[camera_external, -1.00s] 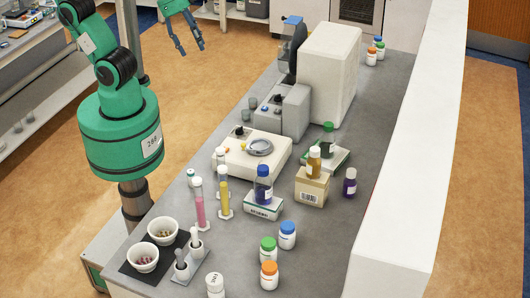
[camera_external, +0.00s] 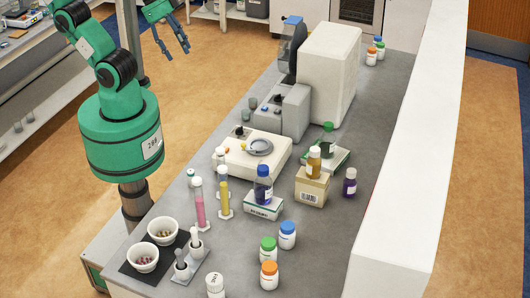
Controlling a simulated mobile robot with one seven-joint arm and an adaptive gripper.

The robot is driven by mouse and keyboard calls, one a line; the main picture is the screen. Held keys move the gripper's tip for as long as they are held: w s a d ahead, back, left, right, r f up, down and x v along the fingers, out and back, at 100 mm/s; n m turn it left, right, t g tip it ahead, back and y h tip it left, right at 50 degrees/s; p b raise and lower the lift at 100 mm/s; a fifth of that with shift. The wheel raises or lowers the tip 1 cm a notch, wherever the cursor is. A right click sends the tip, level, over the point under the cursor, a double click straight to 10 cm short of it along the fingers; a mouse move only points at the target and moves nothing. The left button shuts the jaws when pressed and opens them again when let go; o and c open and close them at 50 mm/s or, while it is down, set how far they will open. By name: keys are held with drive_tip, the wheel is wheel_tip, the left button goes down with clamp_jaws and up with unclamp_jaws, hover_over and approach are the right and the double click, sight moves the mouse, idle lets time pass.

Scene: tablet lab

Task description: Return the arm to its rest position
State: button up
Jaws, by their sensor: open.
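My gripper (camera_external: 174,48) is at the top of the view, left of the bench, above the open floor. Its two fingers point down and are spread apart, with nothing between them. My green arm (camera_external: 117,70) is folded up over its base at the left, clear of the bench and touching nothing. The upper part of the arm is cut off by the picture's top edge.
The grey bench (camera_external: 335,235) holds a large white and grey machine (camera_external: 328,75), a white balance (camera_external: 245,165), cylinders with pink and yellow liquid, bottles, and white bowls (camera_external: 143,258). Tan floor (camera_external: 215,75) lies open between my arm and the bench.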

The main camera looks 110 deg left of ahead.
wheel_tip(320, 180, down, 13)
drive_tip(key=b, duration=1.2)
drive_tip(key=shift+b, duration=0.3)
